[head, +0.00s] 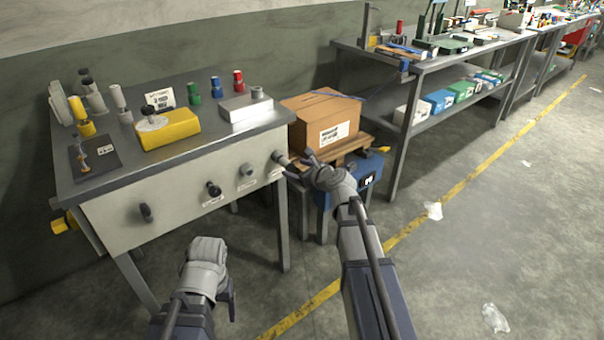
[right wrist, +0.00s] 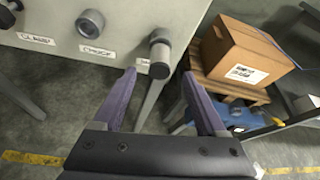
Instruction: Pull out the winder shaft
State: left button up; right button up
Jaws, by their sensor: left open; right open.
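A grey table-like cabinet (head: 190,195) has several knobs and shafts on its front panel. At the panel's right end a grey cylindrical shaft with a dark end (head: 279,157) sticks out; it also shows in the right wrist view (right wrist: 160,50). Its label is too small to read, so I cannot confirm it is the winder shaft. My right gripper (head: 298,166) is open just in front of this shaft. My left gripper (head: 208,248) is open, low in front of the panel.
Left of the shaft are a grey round fitting (head: 246,170), a black knob (head: 213,188) and a dark handle (head: 146,212). A cardboard box (head: 320,118) on a wooden pallet stands close to the right. The floor in front is open.

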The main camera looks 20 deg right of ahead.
aim_at(291, 166)
jog(key=b+x, duration=0.1)
jog(key=x, duration=0.3)
jog(key=shift+c, duration=0.3)
grip_shut()
dwell(0.3)
